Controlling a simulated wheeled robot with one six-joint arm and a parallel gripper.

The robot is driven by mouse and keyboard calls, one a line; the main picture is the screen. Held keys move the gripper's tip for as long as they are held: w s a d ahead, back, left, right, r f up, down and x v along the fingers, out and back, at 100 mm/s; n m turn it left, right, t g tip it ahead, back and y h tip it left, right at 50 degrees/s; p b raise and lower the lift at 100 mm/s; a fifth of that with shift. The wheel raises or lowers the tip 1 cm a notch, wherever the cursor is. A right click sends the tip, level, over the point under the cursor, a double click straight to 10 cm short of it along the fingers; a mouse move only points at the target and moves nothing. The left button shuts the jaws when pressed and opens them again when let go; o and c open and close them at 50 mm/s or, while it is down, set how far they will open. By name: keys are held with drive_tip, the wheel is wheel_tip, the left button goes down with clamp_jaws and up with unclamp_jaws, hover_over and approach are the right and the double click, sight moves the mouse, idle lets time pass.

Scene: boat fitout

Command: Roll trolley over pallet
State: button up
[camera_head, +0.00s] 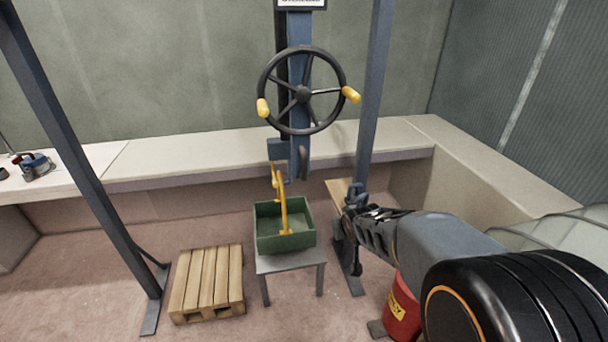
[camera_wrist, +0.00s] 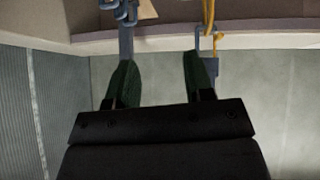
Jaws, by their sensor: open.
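The wooden pallet (camera_head: 208,283) lies on the floor at the lower left of the head view. A blue hoist column (camera_head: 299,30) carries a black handwheel (camera_head: 303,91) with two yellow handles. A dark hook (camera_head: 303,162) hangs below it. I cannot pick out the trolley for certain; the column's top is cut off. A green crate (camera_head: 285,240) with a yellow sling (camera_head: 276,185) stands on a grey stand, right of the pallet. My gripper (camera_head: 352,212) is open, right of the crate. Its fingers (camera_wrist: 160,75) show apart with nothing between them in the wrist view.
Grey frame posts stand left (camera_head: 85,150) and right (camera_head: 373,100). A pale bench (camera_head: 230,155) runs along the wall, with a blue tool (camera_head: 35,165) at its left end. A red bucket (camera_head: 401,312) stands below my arm. Floor between pallet and left post is narrow.

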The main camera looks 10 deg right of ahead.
drive_tip(key=w+t+y+b, duration=0.1)
drive_tip(key=w+t, duration=0.3)
drive_tip(key=w, duration=0.2)
drive_tip(key=n+t+y, duration=0.3)
drive_tip(key=t+y, duration=0.1)
drive_tip(key=t, duration=0.1)
approach(305, 161)
drive_tip(key=shift+m, duration=0.3)
drive_tip(key=w+p, duration=0.1)
drive_tip(key=w, duration=0.2)
drive_tip(key=w+a+p, duration=0.1)
drive_tip(key=w, duration=0.3)
drive_tip(key=w+a, duration=0.1)
drive_tip(key=w, duration=0.3)
drive_tip(key=shift+f+p, duration=0.1)
drive_tip(key=shift+p, duration=0.3)
drive_tip(key=shift+c, duration=0.5)
clamp_jaws()
